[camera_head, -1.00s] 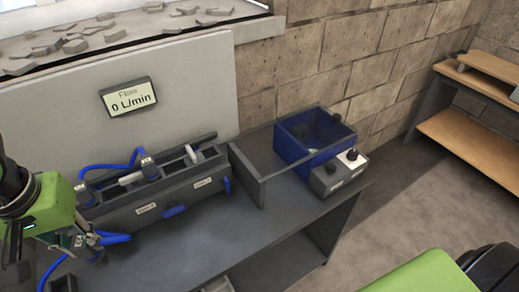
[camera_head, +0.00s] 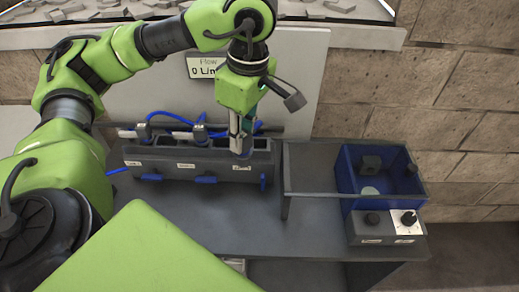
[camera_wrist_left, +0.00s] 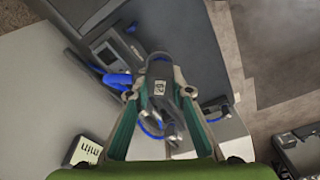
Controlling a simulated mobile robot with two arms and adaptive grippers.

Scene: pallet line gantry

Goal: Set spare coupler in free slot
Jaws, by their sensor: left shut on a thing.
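My left gripper (camera_head: 240,136) is over the right part of the dark slotted rack (camera_head: 215,172), near its back edge. It is shut on the spare coupler (camera_wrist_left: 160,72), a dark body with a small white label, which sits between the fingertips in the left wrist view. The head view does not show clearly whether the coupler's lower end is in a slot or just above it. Two other couplers with blue hoses, a left one (camera_head: 143,131) and a middle one (camera_head: 200,133), stand in the rack. My right gripper is not in view.
A flow display (camera_head: 203,69), partly hidden by my arm, stands behind the rack. To the right are a grey raised shelf (camera_head: 311,180), a blue bin (camera_head: 375,196) with items inside, and a knob box (camera_head: 385,228). The bench front (camera_head: 230,222) is clear.

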